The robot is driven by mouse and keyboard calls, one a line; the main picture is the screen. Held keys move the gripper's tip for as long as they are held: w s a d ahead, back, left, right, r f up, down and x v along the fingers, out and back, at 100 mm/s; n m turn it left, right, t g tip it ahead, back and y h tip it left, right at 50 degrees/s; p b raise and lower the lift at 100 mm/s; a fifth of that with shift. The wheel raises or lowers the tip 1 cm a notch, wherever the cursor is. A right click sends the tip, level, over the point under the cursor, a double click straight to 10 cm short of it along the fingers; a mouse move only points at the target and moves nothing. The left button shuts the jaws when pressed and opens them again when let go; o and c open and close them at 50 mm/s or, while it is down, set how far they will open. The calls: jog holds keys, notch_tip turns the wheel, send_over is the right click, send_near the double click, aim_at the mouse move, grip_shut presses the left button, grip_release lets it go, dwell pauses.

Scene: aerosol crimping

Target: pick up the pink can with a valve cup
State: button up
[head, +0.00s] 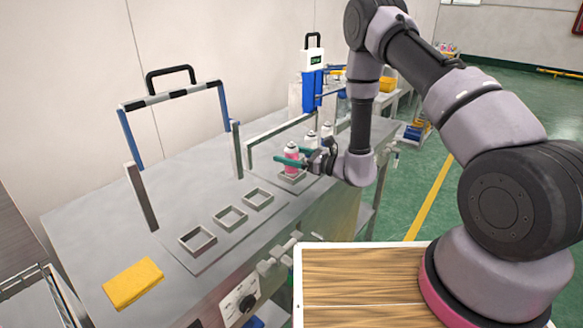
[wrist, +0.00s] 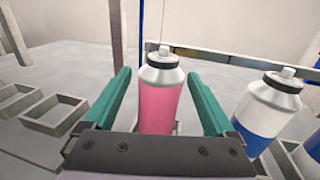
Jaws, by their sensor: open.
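The pink can (wrist: 159,105) stands upright between the two teal fingers of my gripper (wrist: 162,95) in the wrist view. It has a white shoulder and a dark-ringed valve cup (wrist: 163,58) with a white stem on top. Gaps show between the can and both fingers. In the head view the pink can (head: 291,156) stands in a square holder (head: 292,176) on the grey bench, with my gripper (head: 284,160) around it. The can's lower part is hidden behind my gripper's body in the wrist view.
A white and blue can (wrist: 266,115) stands just right of my gripper, with part of another beyond it. Several empty square holders (head: 230,217) lie in a row to the left. A metal frame (head: 250,150) stands behind the can.

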jog(key=shift+x, duration=0.85)
grip_shut()
jog(key=shift+r, duration=0.1)
